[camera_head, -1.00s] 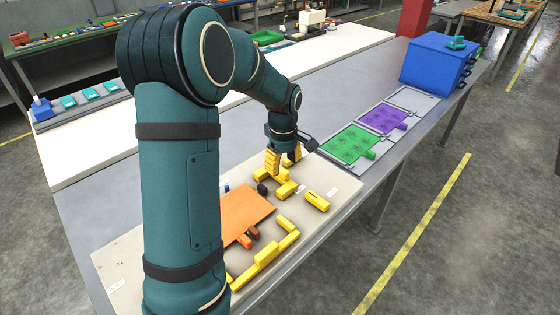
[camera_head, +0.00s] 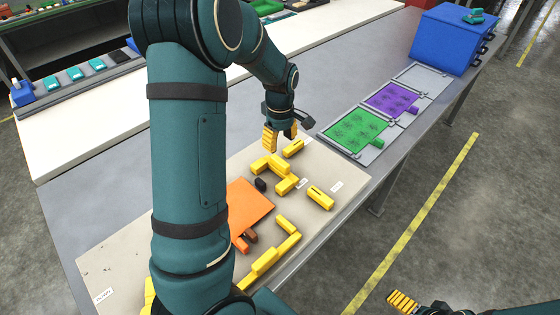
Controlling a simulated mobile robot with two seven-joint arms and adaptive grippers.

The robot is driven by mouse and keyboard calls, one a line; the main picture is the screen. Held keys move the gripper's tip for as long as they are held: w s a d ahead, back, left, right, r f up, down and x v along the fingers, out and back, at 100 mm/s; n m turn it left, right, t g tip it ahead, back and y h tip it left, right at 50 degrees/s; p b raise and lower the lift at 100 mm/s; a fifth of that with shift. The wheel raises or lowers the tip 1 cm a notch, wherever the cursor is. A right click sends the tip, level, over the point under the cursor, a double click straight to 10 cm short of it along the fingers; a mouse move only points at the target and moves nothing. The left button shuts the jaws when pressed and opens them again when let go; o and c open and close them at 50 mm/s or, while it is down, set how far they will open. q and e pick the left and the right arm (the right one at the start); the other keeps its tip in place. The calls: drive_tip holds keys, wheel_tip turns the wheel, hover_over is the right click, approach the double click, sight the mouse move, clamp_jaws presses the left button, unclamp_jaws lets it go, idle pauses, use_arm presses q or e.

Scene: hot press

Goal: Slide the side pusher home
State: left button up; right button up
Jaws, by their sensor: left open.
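A pale board (camera_head: 345,178) lies on the grey table and carries an orange plate (camera_head: 249,205) with yellow pieces around it. A yellow stepped piece (camera_head: 271,166), perhaps the side pusher, lies beyond the plate's far right corner, beside a black knob (camera_head: 261,185). A yellow L-shaped guide (camera_head: 265,262) lies along the near side. My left gripper (camera_head: 279,135) is open and empty, above the board's far edge, just beyond the stepped piece. My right gripper (camera_head: 402,302) shows only partly at the bottom right, with one yellow finger visible. My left arm hides the board's left part.
A slotted yellow block (camera_head: 320,197) and a small yellow block (camera_head: 293,148) lie on the board. Green (camera_head: 354,131) and purple (camera_head: 391,99) plates lie in grey frames to the right. A blue box (camera_head: 445,40) stands at the far right.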

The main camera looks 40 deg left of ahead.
sight(280, 160)
use_arm(q)
wheel_tip(280, 160, down, 9)
drive_tip(key=shift+r+b, duration=0.1)
drive_tip(key=shift+b, duration=0.4)
drive_tip(key=shift+o, duration=0.2)
clamp_jaws()
